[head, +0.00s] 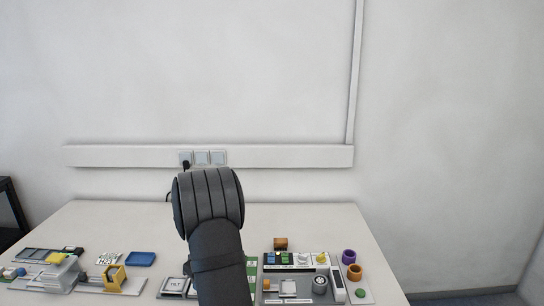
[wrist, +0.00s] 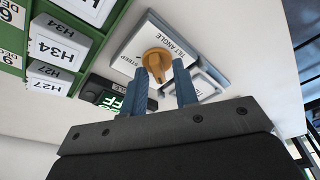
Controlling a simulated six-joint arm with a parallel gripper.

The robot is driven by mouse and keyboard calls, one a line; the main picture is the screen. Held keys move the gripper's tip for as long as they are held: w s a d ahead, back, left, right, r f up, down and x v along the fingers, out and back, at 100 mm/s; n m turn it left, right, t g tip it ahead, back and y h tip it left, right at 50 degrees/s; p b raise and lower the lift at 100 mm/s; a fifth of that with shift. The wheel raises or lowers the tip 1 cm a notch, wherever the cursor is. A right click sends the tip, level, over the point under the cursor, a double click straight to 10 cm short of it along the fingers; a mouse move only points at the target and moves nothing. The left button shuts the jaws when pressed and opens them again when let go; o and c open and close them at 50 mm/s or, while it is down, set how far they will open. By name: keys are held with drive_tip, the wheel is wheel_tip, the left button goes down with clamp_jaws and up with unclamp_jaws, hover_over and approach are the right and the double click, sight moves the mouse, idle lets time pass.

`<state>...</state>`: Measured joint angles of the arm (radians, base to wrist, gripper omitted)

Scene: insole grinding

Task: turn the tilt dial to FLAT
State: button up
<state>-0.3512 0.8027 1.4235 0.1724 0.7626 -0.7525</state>
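The tilt dial is an orange knob (wrist: 156,62) on a white plate (wrist: 143,42) lettered TILT ANGLE in the wrist view. The word STEEP is readable on the plate at the picture-left of the knob. I cannot read a FLAT mark or tell exactly where the knob points. My gripper (wrist: 160,70) has its two blue-grey fingers apart, with the knob showing in line with the gap. Whether the fingers touch the knob is unclear. In the head view my arm hides the gripper and knob; a plate lettered TILT (head: 173,287) shows at its left.
In the wrist view, a green rack (wrist: 45,45) with labelled white boxes is at left, and a dark box with a lit green display (wrist: 111,101) is close to the left finger. In the head view, a blue tray (head: 140,259), a yellow block (head: 114,277) and purple rings (head: 349,256) stand on the table.

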drive_tip(key=shift+r, duration=3.3)
wheel_tip(320, 180, down, 7)
drive_tip(key=shift+r, duration=0.2)
drive_tip(key=shift+f, duration=0.3)
drive_tip(key=shift+m, duration=0.6)
